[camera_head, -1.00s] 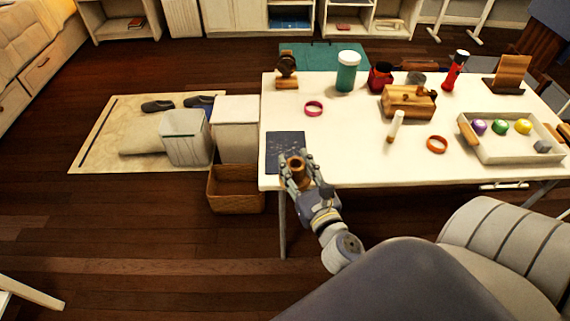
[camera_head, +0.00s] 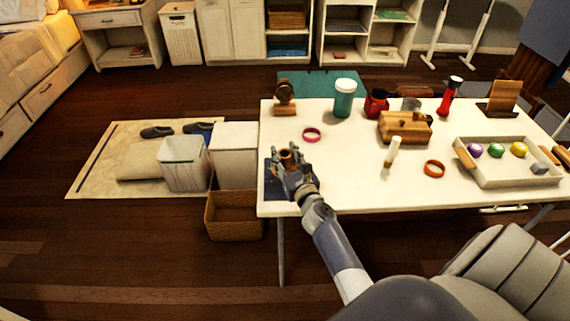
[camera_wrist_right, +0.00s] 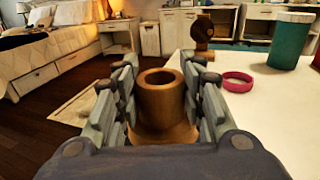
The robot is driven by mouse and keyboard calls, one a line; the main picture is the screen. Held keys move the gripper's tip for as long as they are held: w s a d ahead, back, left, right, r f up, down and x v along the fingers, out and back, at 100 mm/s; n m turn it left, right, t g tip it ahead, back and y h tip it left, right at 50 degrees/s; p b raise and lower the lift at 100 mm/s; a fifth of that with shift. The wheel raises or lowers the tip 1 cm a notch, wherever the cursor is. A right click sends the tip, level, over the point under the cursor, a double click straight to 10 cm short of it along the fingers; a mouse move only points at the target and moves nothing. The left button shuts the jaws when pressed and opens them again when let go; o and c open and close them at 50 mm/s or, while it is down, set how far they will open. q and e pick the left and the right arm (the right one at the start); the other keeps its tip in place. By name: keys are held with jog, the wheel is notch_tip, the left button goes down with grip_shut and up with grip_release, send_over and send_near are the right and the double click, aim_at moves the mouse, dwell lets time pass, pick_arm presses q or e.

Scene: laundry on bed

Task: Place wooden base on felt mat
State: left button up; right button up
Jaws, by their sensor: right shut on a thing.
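The wooden base (camera_wrist_right: 160,105) is a brown, round piece with a hollow upright collar on a wider foot. My right gripper (camera_head: 291,160) is shut on it, with fingers on both sides of the collar in the right wrist view (camera_wrist_right: 160,90). In the head view the wooden base (camera_head: 287,156) shows between the fingers, over the dark felt mat (camera_head: 272,190) at the table's near left corner. The gripper and arm hide much of the mat. I cannot tell whether the base touches the mat. My left gripper is not in view.
On the white table (camera_head: 345,180) a pink ring (camera_head: 311,134) lies behind the gripper, near a wooden stand (camera_head: 285,98) and a teal jar (camera_head: 344,99). A white-topped stick (camera_head: 392,152), an orange ring (camera_head: 434,169) and a tray (camera_head: 510,180) are to the right. A wicker basket (camera_head: 234,215) stands on the floor at left.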

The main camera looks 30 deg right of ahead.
aim_at(287, 168)
notch_tip(287, 168, down, 3)
jog(key=shift+r+b, duration=0.15)
jog(key=shift+b, duration=0.6)
jog(key=shift+f, duration=0.35)
jog(key=shift+f+b, duration=0.25)
jog(key=shift+b, duration=0.05)
jog(key=o, duration=1.1)
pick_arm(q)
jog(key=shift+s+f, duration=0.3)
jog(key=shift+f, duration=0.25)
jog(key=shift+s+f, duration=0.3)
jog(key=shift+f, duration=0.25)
pick_arm(e)
jog(key=shift+r, duration=0.1)
